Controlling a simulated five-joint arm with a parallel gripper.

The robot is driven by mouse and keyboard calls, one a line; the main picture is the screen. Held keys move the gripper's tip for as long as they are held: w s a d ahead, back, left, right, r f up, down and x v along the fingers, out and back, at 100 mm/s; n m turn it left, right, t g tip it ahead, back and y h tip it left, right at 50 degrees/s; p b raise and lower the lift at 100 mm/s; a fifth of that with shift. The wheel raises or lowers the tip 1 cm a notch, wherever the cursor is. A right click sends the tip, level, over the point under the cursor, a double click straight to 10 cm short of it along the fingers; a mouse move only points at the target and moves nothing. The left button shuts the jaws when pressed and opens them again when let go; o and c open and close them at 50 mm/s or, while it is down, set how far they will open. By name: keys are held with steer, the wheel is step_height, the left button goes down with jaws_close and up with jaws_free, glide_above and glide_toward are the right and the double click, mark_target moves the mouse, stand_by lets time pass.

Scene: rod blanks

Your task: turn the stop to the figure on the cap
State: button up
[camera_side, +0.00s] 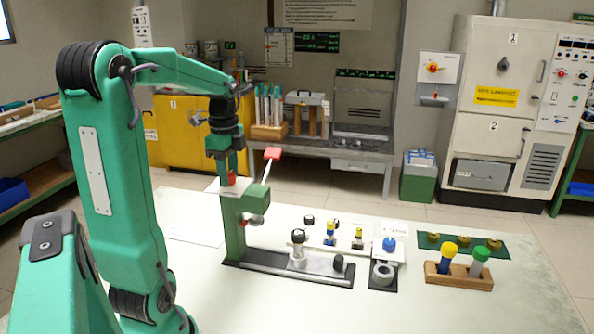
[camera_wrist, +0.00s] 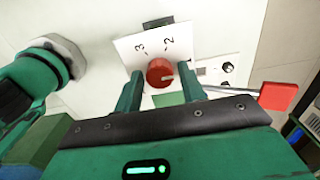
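The stop is a red knob (camera_wrist: 160,72) on a white dial plate (camera_wrist: 130,48) marked 3 and 2. A pale mark on the knob points to the right, and my right finger hides the dial there. My gripper (camera_wrist: 160,76) has one finger on each side of the knob, with small gaps, so it looks open. In the side view my gripper (camera_side: 231,170) points down just over the red knob (camera_side: 231,180) on top of a green press. Capped rods, one yellow cap (camera_side: 449,249) and one green cap (camera_side: 480,253), stand in a wooden block; no figure is readable on them.
The press's red-ended lever (camera_side: 272,153) rises right of my gripper. Small parts stand on a white plate (camera_side: 344,245) by the press's rail (camera_side: 290,270). A blue-topped fixture (camera_side: 389,244) stands farther right. The table front is clear.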

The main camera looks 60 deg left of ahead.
steer(key=c, duration=0.7)
steer(key=shift+n, duration=0.5)
steer(key=n, duration=0.9)
steer(key=shift+n, duration=0.4)
steer(key=n, duration=1.3)
